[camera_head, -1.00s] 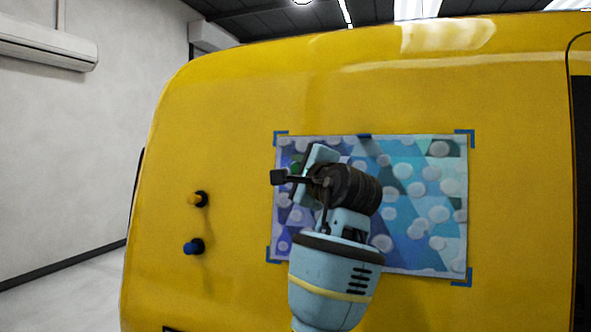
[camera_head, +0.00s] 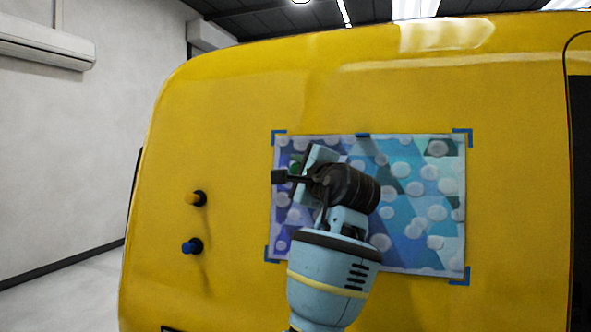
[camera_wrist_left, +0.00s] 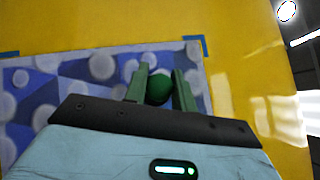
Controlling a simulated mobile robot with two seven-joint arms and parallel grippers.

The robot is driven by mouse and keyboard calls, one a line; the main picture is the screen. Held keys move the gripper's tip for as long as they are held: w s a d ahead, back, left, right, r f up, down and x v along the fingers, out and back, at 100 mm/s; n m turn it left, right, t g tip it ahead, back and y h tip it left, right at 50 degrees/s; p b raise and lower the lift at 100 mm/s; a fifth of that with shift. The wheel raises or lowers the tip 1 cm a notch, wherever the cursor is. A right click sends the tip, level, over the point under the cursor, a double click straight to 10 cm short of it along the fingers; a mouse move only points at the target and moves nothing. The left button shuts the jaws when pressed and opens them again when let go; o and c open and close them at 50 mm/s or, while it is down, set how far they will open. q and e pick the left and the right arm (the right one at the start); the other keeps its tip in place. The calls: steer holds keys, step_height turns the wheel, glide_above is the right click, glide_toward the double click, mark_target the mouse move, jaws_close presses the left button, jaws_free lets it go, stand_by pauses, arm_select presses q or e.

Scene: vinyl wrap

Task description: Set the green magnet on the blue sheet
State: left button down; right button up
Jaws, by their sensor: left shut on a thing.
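The blue sheet (camera_head: 430,212), patterned with blue and purple shapes and pale dots, lies flat on the side of a yellow van. My left gripper (camera_head: 296,168) is in front of its upper left part. The gripper is shut on the green magnet (camera_wrist_left: 158,89), a round green knob between the two fingers in the left wrist view. In the head view only a little green shows at the fingers. The sheet (camera_wrist_left: 98,66) lies behind the magnet, near one corner. I cannot tell whether the magnet touches it. My right gripper is not in view.
A yellow magnet (camera_head: 198,198) and a blue magnet (camera_head: 192,246) stick to the van (camera_head: 230,110) left of the sheet. Blue corner marks (camera_head: 462,137) frame the sheet. My left arm hides its lower middle. The sheet's right side is unobstructed.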

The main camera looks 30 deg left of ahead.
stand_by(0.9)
arm_select(q)
steer(key=c, duration=1.1)
jaws_free()
steer(key=shift+w, duration=0.1)
steer(key=shift+d, duration=0.1)
steer(key=shift+v, duration=3.85)
